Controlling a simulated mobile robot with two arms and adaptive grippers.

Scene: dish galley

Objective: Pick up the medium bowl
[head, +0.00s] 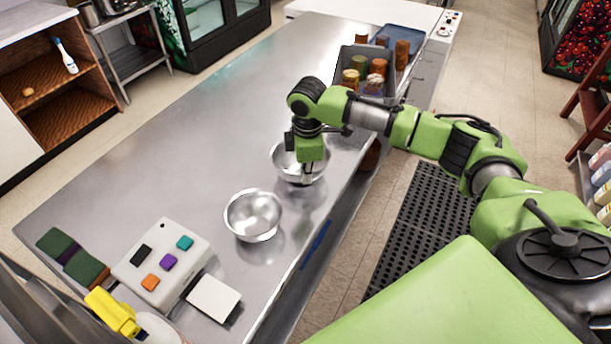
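Two shiny metal bowls stand upright on the steel counter (190,150). The near bowl (254,216) is empty and clear of my arms. The far bowl (283,160) is partly hidden behind my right gripper (307,176). The two look close in size, so I cannot tell for sure which is the medium bowl. My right gripper points down over the far bowl, with its fingertips at the bowl's near right side. I cannot tell whether the fingers touch the rim or are closed on it. My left gripper is out of view.
A grey bin (345,68) with several jars stands at the counter's far right, by a blue tray (403,39). A white box with coloured buttons (160,262), a white card (214,298), green sponges (72,256) and a yellow object (112,312) are near left. The left middle is clear.

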